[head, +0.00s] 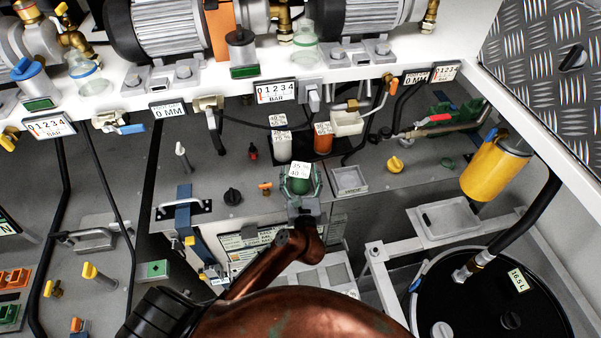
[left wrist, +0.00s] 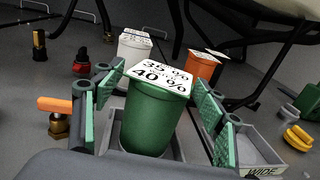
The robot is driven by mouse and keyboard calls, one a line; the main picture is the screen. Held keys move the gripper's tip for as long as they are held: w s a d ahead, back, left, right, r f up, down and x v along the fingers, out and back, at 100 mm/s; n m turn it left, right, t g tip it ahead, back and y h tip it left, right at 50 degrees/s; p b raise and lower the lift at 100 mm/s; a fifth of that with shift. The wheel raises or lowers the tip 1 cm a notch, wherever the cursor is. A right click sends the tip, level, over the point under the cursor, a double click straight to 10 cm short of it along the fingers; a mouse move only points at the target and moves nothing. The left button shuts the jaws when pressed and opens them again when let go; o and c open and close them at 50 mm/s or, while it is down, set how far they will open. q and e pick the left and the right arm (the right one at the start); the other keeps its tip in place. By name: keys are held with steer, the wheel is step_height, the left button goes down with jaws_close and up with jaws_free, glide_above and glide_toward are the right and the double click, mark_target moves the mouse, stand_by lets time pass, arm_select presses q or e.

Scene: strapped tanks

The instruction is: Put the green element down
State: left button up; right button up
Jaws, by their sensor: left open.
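The green element (left wrist: 155,116) is a tapered green cup with a white top label reading 35 % and 40 %. It also shows in the head view (head: 301,186), near the middle of the grey deck. It stands upright; light grey edges show beside its base, but its underside is hidden. My left gripper (head: 302,190) is open around it. In the left wrist view the green-padded fingers (left wrist: 160,115) stand on either side of it, with gaps visible. My right gripper is not in view.
A grey tray marked WIDE (head: 349,181) is just right of the element. A white element (head: 281,146) and an orange element (head: 322,140) stand behind. An orange-handled valve (left wrist: 56,105) is close on the left. A yellow knob (head: 395,164) is farther right.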

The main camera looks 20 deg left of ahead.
arm_select(q)
steer(key=shift+s+d, duration=0.2)
steer(key=shift+s, duration=0.1)
steer(key=b+v, duration=0.3)
steer(key=v, duration=0.8)
steer(key=shift+s+r, duration=0.1)
steer(key=shift+s, duration=0.1)
